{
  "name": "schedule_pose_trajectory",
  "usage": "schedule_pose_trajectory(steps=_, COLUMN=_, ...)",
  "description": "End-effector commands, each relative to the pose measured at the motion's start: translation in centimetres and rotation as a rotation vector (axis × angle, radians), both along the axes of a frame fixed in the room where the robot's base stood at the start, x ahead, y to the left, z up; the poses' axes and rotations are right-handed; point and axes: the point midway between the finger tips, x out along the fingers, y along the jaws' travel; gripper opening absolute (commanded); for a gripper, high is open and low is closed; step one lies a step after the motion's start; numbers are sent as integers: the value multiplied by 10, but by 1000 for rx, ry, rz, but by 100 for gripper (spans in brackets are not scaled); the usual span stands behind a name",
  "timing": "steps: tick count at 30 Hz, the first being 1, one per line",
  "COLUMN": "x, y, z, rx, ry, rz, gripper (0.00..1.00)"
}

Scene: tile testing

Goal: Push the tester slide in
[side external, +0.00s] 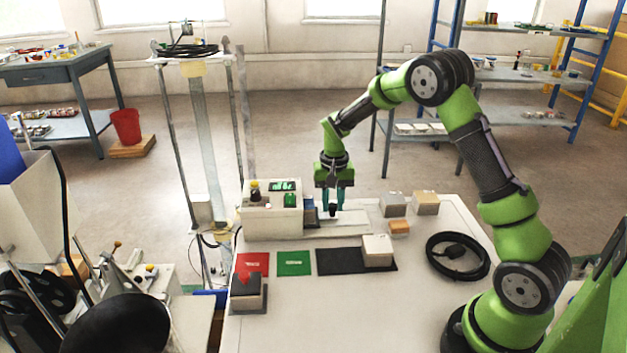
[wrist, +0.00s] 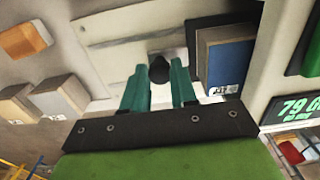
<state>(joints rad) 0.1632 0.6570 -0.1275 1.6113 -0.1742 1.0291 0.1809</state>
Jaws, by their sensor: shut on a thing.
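The tester (side external: 258,218) is a white box with a lit green display, standing at the back left of the table. Its slide (side external: 352,222) is a pale plate reaching out to the right of the box; it also shows in the wrist view (wrist: 112,30). My gripper (side external: 332,212) is over the slide, pointing down. In the wrist view its teal fingers (wrist: 159,85) are shut on the slide's black knob (wrist: 159,68). A blue tile (wrist: 228,62) sits between the knob and the tester, at the box's mouth; it shows small in the side view (side external: 311,216).
Grey (side external: 393,204), tan (side external: 425,204) and orange (side external: 400,227) blocks stand right of the slide. In front lie a red mat (side external: 262,259), a green mat (side external: 294,263) and a black mat (side external: 335,262) bearing a cream block (side external: 377,246). A coiled black cable (side external: 436,263) lies at right.

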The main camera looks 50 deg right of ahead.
Motion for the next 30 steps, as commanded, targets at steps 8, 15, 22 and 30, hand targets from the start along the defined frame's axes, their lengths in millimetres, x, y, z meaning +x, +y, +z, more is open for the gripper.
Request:
schedule_pose_trajectory(steps=8, x=11, y=10, z=1, rx=-1, ry=-4, rz=1, gripper=5)
schedule_pose_trajectory(steps=15, x=20, y=18, z=1, rx=-3, ry=-4, rz=2, gripper=5)
schedule_pose_trajectory(steps=22, x=28, y=26, z=1, rx=-2, ry=-5, rz=1, gripper=5)
schedule_pose_trajectory(steps=30, x=36, y=34, z=1, rx=-2, ry=-5, rz=1, gripper=5)
